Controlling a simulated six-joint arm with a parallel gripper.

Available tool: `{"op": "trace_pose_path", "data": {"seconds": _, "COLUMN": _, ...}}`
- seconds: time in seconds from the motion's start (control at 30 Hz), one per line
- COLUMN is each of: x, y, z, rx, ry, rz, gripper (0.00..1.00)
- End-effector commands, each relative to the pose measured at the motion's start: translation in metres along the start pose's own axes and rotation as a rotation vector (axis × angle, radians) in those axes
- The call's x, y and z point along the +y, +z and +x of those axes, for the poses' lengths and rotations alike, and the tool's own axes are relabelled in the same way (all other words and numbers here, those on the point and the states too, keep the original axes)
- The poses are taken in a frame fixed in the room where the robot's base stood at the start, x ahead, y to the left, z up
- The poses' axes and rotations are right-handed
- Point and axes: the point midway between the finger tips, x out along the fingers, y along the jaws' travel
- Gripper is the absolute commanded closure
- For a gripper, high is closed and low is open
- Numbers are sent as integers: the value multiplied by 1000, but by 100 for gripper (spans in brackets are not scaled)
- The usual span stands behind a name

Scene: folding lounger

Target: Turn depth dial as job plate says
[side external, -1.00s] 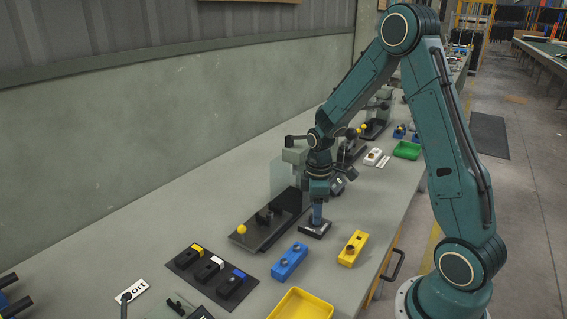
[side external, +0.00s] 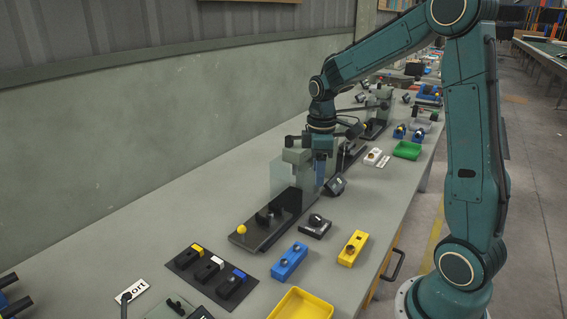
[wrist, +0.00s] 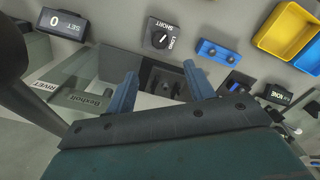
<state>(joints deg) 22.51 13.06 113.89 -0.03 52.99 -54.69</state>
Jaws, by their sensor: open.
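The depth dial (side external: 316,224) is a dark knob on a black base on the bench, right of the press. In the wrist view the dial (wrist: 159,36) carries the words SHORT and LONG and a light mark on the knob; which word the mark points to is hard to tell. My gripper (side external: 320,183) is above and behind the dial, clear of it. In the wrist view my gripper (wrist: 160,72) is open and empty, fingers apart. A white plate (side external: 133,291) at front left shows letters like "ORT", partly hidden by a dark post.
A SET counter (wrist: 60,22) reading 0 stands near the press. A blue two-knob block (side external: 289,262), a yellow block (side external: 353,248), a yellow bin (side external: 300,304) and a green tray (side external: 407,150) are on the bench. The clear guard (side external: 283,178) is left of my gripper.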

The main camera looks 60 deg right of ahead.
Motion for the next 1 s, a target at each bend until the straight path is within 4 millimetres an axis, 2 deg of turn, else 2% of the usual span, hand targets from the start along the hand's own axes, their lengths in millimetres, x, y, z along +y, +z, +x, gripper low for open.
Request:
{"op": "trace_pose_path", "data": {"seconds": 0.27, "x": 0, "y": 0, "z": 0, "rx": 0, "ry": 0, "rz": 0, "gripper": 47}}
{"op": "trace_pose_path", "data": {"seconds": 0.43, "x": 1, "y": 0, "z": -7, "rx": 2, "ry": 2, "rz": 0, "gripper": 47}}
{"op": "trace_pose_path", "data": {"seconds": 0.57, "x": 1, "y": 0, "z": -24, "rx": 3, "ry": 4, "rz": 0, "gripper": 47}}
{"op": "trace_pose_path", "data": {"seconds": 0.7, "x": 1, "y": -1, "z": -52, "rx": 4, "ry": 6, "rz": 0, "gripper": 47}}
{"op": "trace_pose_path", "data": {"seconds": 1.0, "x": 0, "y": 0, "z": -50, "rx": 0, "ry": 0, "rz": 330, "gripper": 47}}
